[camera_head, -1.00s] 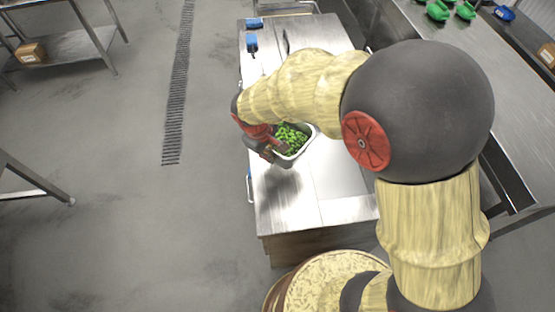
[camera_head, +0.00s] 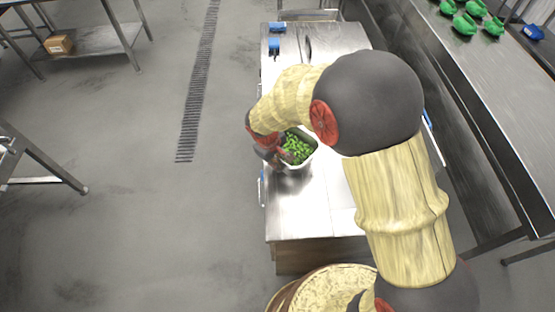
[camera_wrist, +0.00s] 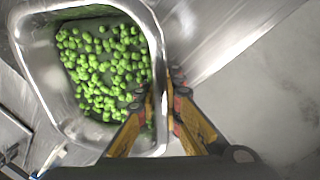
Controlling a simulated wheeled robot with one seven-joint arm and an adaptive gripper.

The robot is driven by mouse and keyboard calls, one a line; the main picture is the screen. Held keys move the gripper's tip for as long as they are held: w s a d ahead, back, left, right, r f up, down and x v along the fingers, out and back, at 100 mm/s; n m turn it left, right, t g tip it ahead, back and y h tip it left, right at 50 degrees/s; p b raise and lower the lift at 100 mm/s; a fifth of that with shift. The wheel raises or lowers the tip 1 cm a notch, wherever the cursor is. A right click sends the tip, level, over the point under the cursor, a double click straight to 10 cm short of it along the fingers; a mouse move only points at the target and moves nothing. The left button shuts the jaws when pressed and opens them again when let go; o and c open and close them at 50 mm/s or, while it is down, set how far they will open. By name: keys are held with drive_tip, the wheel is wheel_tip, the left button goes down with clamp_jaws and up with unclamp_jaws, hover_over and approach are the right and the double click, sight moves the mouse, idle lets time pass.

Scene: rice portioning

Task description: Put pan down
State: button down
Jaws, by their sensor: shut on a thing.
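The pan (camera_head: 301,163) is a metal container with green pieces in it, seen over the steel worktop in the head view. In the wrist view the pan (camera_wrist: 40,50) fills the left side, with the green pieces (camera_wrist: 105,65) spread over its floor. My gripper (camera_wrist: 167,88) is shut on the pan's right wall, one finger inside and one outside. In the head view my gripper (camera_head: 273,153) is at the pan's left side, partly hidden by my arm. I cannot tell whether the pan's base touches the worktop.
The worktop (camera_head: 315,210) is clear in front of the pan. Blue items (camera_head: 275,45) lie at its far end. Green scoops (camera_head: 465,24) lie on a counter (camera_head: 480,85) at the right. A box (camera_head: 60,44) sits on a shelf at the left. Open floor lies left of the worktop.

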drive_tip(key=c, duration=2.4)
unclamp_jaws()
drive_tip(key=o, duration=0.5)
drive_tip(key=s+d+r+m+p, duration=0.1)
drive_tip(key=s+d+r, duration=0.1)
drive_tip(key=r, duration=0.8)
drive_tip(key=s+d+r+m+p, duration=0.1)
drive_tip(key=s+r, duration=0.1)
drive_tip(key=r, duration=0.7)
drive_tip(key=s+d+r+m+t, duration=0.1)
drive_tip(key=s+d+r+m, duration=0.1)
drive_tip(key=s+d+r, duration=0.2)
drive_tip(key=s+d+r+m+t+y, duration=0.1)
drive_tip(key=s+d+r, duration=0.3)
drive_tip(key=s, duration=0.4)
drive_tip(key=s+d+r+m+t, duration=0.1)
drive_tip(key=s+d+r+m, duration=0.3)
drive_tip(key=s, duration=0.3)
drive_tip(key=shift+d+r+t+y, duration=0.3)
drive_tip(key=shift+d+t+y, duration=0.1)
drive_tip(key=shift+d, duration=0.35)
